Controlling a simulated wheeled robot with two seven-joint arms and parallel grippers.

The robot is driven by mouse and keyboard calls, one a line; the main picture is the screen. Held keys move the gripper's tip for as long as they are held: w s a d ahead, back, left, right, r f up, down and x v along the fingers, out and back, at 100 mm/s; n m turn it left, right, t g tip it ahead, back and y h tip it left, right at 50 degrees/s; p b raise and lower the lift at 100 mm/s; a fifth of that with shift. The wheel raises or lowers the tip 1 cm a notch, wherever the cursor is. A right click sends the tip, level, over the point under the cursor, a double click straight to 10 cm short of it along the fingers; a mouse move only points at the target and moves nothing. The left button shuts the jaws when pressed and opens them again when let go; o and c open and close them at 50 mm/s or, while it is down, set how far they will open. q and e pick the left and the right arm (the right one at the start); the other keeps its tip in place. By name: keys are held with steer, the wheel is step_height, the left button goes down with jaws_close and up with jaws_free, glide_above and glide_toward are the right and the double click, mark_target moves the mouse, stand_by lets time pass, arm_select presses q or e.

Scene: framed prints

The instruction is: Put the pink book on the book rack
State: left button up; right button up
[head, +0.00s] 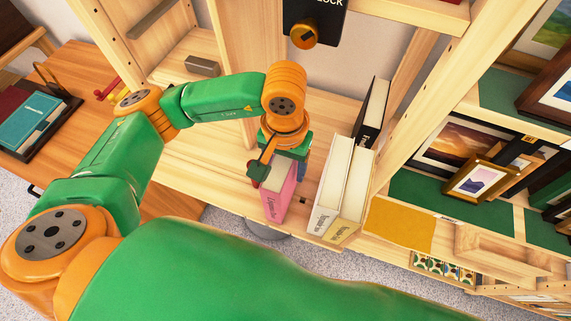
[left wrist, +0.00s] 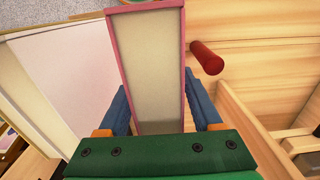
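The pink book (head: 279,194) stands upright on a pale wooden shelf (head: 195,167), its spine facing the front. My left gripper (head: 280,160) is above its rear part with a finger on each side. In the left wrist view the book (left wrist: 150,70) shows its pale page edges and pink covers between the blue fingers (left wrist: 163,112), which look closed against both covers. A dark rack (head: 62,118) with a teal book (head: 40,121) lying in it is on the wooden desk at the left; I cannot tell if this is the book rack. My right gripper is out of view.
White and cream books (head: 335,185) stand just right of the pink book, with a black book (head: 372,112) behind. A red cylinder (left wrist: 207,58) is close beside the book. Shelf uprights (head: 440,85) and framed prints (head: 470,178) are at the right. The desk (head: 100,75) has bare room.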

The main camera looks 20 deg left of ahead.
mark_target(285, 178)
arm_select(q)
steer(key=shift+o, duration=0.3)
steer(key=shift+d, duration=0.1)
steer(key=shift+r+p, duration=0.25)
steer(key=shift+p, duration=0.05)
step_height(285, 178, up, 7)
steer(key=p, duration=0.3)
steer(key=shift+r+p, duration=0.2)
steer(key=shift+p, duration=0.2)
